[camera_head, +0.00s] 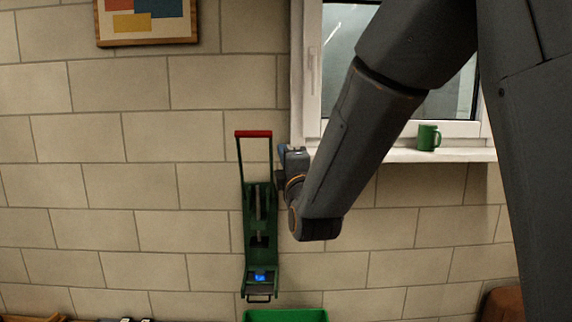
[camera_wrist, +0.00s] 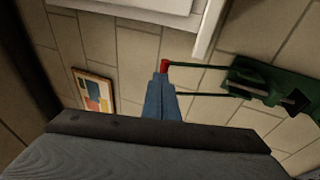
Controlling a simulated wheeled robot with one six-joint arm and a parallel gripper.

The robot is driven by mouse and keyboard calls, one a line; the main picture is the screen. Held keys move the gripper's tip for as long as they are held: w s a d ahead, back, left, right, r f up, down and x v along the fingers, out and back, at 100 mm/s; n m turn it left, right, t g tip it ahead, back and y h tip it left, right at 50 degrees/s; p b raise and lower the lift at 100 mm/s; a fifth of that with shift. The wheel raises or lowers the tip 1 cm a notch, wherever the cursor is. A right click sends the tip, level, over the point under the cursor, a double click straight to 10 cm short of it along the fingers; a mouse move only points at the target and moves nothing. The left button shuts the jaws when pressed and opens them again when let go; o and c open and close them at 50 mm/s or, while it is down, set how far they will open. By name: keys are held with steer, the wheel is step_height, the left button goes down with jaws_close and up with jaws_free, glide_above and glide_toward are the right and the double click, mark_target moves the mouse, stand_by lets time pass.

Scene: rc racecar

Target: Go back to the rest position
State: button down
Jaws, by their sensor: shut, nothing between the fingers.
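My gripper (camera_head: 284,152) is shut and empty, just right of the upper frame of a green wall-mounted press (camera_head: 257,215). The press has a lever frame with a red handle bar (camera_head: 253,134), which stands raised at its top. In the wrist view my shut fingers (camera_wrist: 160,80) point toward the red handle end (camera_wrist: 165,66), which shows right past their tips. I cannot tell whether they touch it. The green press body (camera_wrist: 270,84) lies to the right in that view. A small blue item (camera_head: 260,275) sits low in the press.
A green bin (camera_head: 285,315) stands below the press. A window sill (camera_head: 460,155) with a green mug (camera_head: 429,137) is to the right, partly behind my arm. A framed picture (camera_head: 147,20) hangs at upper left. The brick wall between picture and press is bare.

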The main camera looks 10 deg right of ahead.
steer(key=s+d+f+m+g+h, duration=0.1)
steer(key=s+d+f+m+g, duration=0.15)
steer(key=f, duration=0.45)
steer(key=s+d+f+m+g, duration=0.2)
steer(key=s+f+m+g, duration=0.15)
steer(key=f, duration=0.35)
steer(key=s+d+f+m+g+h, duration=0.1)
steer(key=s+d+f+m+g, duration=0.15)
steer(key=f, duration=0.45)
steer(key=s+d+f+m+g, duration=0.2)
steer(key=s+f+m+g, duration=0.3)
steer(key=s, duration=0.5)
steer(key=s+d+f+m+g, duration=0.3)
steer(key=s+f+m+g, duration=0.3)
steer(key=s, duration=0.5)
steer(key=shift+d+f+h, duration=0.15)
steer(key=shift+f+h, duration=0.15)
steer(key=shift+f, duration=0.2)
